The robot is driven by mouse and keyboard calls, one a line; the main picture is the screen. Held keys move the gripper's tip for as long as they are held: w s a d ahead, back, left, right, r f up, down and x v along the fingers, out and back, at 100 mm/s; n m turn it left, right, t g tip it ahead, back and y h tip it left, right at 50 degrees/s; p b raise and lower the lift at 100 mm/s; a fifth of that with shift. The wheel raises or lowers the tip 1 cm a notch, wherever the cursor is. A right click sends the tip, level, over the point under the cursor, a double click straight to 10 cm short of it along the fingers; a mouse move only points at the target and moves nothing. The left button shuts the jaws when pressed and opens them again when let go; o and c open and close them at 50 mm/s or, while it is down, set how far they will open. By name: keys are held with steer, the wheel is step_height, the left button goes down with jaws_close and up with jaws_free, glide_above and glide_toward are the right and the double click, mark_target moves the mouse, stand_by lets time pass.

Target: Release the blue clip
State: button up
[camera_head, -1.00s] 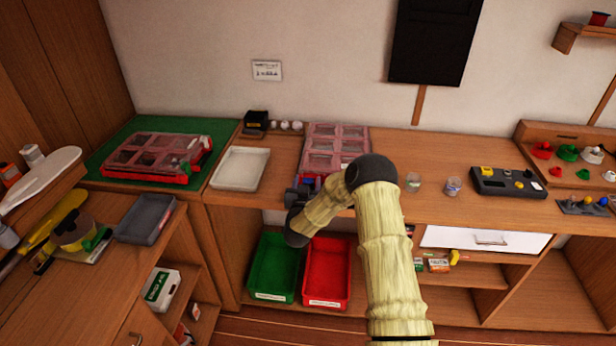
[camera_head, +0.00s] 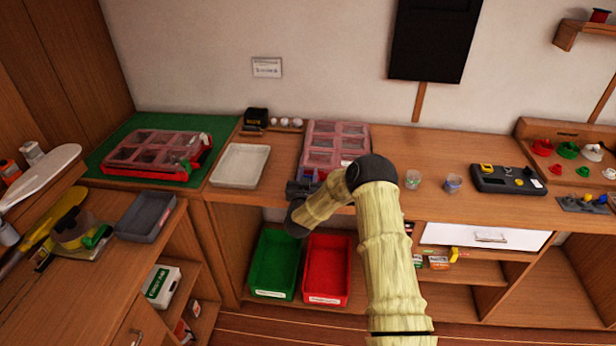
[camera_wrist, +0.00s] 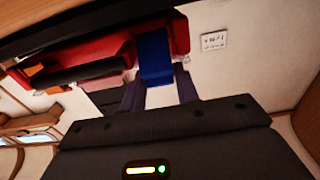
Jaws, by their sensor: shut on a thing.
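The blue clip (camera_wrist: 154,57) is a flat blue piece against the front of a red case in the wrist view. My gripper (camera_wrist: 158,82) has its two fingers at the near end of the clip and is shut on it. In the head view my gripper (camera_head: 303,187) is at the front left edge of the case with the clear pinkish compartment lid (camera_head: 335,133). Only a small bit of blue shows there, and my wrist and arm hide most of the case's front. The lid looks down.
A similar red case (camera_head: 155,152) lies on a green mat at the left. A white tray (camera_head: 240,166) is between the cases. Green (camera_head: 275,266) and red (camera_head: 327,270) bins stand below. Two small cups and a dark control box (camera_head: 508,180) are to the right.

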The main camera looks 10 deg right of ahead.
steer(key=shift+s+f+t+b, duration=0.15)
steer(key=shift+f+t+b, duration=0.25)
steer(key=shift+b, duration=0.85)
steer(key=shift+s+a+r+b, duration=0.1)
steer(key=shift+r+b, duration=0.05)
steer(key=shift+b, duration=0.15)
steer(key=o, duration=1)
steer(key=b+v, duration=0.1)
steer(key=v, duration=0.4)
steer(key=b+v, duration=0.1)
steer(key=v, duration=0.5)
steer(key=b+v, duration=0.1)
steer(key=v, duration=0.5)
steer(key=shift+s+a+f, duration=0.1)
steer(key=shift+a+f, duration=0.05)
steer(key=shift+f, duration=0.2)
